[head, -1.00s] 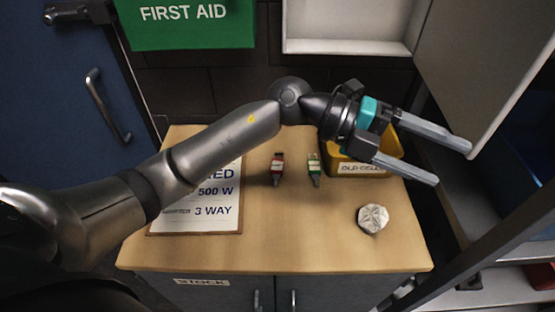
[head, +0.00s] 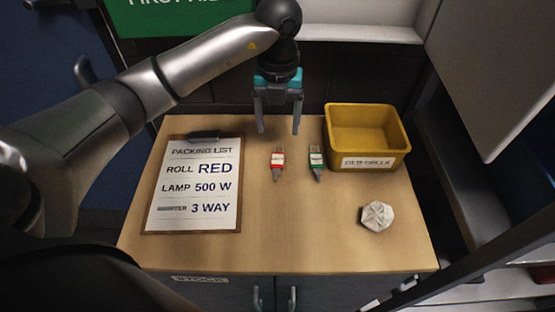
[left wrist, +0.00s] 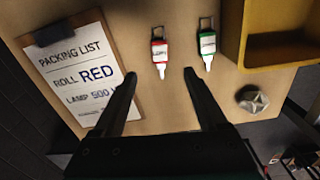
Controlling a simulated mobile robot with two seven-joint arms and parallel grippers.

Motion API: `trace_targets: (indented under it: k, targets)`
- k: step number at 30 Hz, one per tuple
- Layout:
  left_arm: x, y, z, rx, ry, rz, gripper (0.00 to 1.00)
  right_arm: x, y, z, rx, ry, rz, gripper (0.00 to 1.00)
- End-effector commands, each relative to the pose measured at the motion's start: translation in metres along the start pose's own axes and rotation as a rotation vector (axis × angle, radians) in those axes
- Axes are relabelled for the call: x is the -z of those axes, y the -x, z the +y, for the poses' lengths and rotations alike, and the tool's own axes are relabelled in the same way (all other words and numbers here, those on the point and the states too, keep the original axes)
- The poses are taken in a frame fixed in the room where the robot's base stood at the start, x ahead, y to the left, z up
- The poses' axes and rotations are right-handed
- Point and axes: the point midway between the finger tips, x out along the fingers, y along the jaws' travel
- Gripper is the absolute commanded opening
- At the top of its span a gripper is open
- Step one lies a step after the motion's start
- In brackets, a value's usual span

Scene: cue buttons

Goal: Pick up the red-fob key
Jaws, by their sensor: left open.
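The red-fob key (head: 277,164) lies flat on the wooden table top, its fob marked with a white label. It also shows in the left wrist view (left wrist: 159,52). A green-fob key (head: 316,162) lies just to its right, also with a white label, and shows in the left wrist view (left wrist: 208,48). My left gripper (head: 278,130) is open and empty, pointing down above the back of the table, above and behind the red-fob key. In the left wrist view the red-fob key lies between the lines of the two fingers, beyond their tips. My right gripper is not in view.
A packing list clipboard (head: 195,185) lies on the left of the table (head: 290,240). The front middle is clear.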

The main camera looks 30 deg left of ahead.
Motion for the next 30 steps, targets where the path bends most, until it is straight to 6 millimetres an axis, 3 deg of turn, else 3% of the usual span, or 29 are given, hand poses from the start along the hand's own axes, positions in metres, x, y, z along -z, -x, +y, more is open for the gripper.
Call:
trace_targets:
  k: [1, 6, 14, 21, 30]
  targets:
    - [0.001, -0.013, 0.0, -0.001, -0.001, 0.005, 0.75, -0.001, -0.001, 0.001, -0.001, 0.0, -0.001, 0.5]
    - [0.001, -0.041, -0.001, 0.001, -0.002, 0.003, 0.75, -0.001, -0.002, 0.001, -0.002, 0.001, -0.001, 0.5]
    - [0.001, -0.06, -0.001, 0.003, -0.002, 0.002, 0.75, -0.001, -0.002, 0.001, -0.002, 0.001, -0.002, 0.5]
    - [0.0, -0.095, 0.001, 0.002, -0.002, 0.003, 0.75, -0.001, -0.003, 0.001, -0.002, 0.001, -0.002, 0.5]
    - [0.0, -0.104, 0.001, 0.003, -0.004, 0.0, 0.75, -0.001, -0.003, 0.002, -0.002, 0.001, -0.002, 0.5]
